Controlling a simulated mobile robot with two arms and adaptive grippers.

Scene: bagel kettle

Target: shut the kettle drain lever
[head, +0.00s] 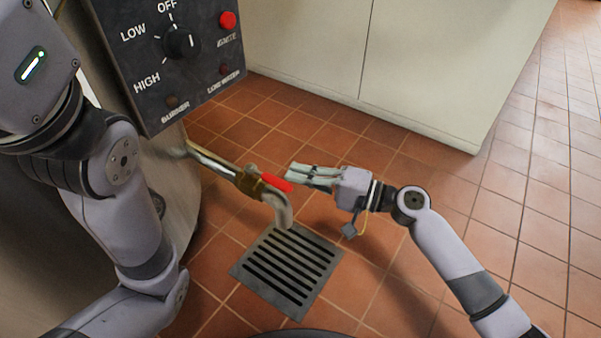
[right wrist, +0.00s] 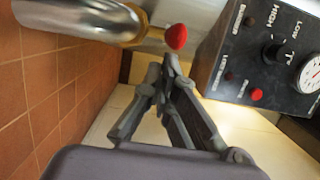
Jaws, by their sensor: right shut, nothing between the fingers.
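The drain lever (head: 275,182) is a short red handle on the brass valve (head: 247,181) of the kettle's drain pipe (head: 212,162). It points outward, roughly along the pipe, toward the downturned spout. In the right wrist view the red end of the lever (right wrist: 176,37) shows just beyond my fingertips. My right gripper (head: 291,172) is shut and empty, its fingertips beside the lever's outer end; I cannot tell whether they touch it. In the right wrist view my right gripper (right wrist: 169,62) has its fingers together. My left arm is at the left, its gripper out of view.
A floor drain grate (head: 287,270) lies under the spout. The kettle's control panel (head: 170,60), with a knob and red button, hangs above the pipe. A pale cabinet (head: 400,70) stands behind. Tiled floor right of the gripper is clear.

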